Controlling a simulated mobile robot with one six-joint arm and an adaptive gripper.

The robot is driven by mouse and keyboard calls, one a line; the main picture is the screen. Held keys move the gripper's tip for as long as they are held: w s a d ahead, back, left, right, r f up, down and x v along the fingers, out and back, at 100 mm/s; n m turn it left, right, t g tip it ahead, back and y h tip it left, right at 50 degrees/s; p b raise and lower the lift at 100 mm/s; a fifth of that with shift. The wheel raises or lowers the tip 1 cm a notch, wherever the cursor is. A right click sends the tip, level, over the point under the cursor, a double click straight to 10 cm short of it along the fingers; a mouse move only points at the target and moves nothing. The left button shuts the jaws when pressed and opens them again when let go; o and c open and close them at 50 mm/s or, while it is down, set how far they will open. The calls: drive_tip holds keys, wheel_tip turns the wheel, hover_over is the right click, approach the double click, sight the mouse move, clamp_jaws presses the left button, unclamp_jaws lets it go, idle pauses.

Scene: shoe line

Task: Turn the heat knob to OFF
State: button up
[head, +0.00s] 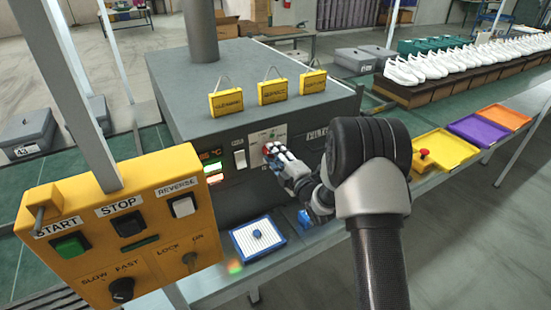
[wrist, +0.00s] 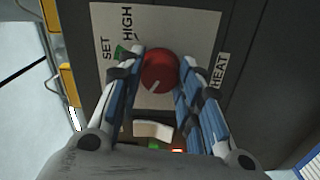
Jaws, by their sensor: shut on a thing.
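The red heat knob (wrist: 158,70) sits on a pale panel plate (wrist: 190,35) with HIGH, SET and HEAT labels. A thin white pointer line on the knob runs toward the lower edge of the wrist picture. My gripper (wrist: 161,64) has one blue-padded finger on each side of the knob and is shut on it. In the head view my gripper (head: 276,152) reaches the oven's front panel and covers part of the knob. An OFF label cannot be made out.
The grey oven (head: 255,85) carries yellow tags on top. A white rocker switch (head: 240,159) is left of the plate. A yellow control box (head: 115,235) stands at front left. A blue-rimmed tray (head: 257,237) lies below; yellow, purple and orange trays lie right.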

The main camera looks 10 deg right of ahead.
drive_tip(key=o, duration=1.1)
drive_tip(key=v, duration=1.2)
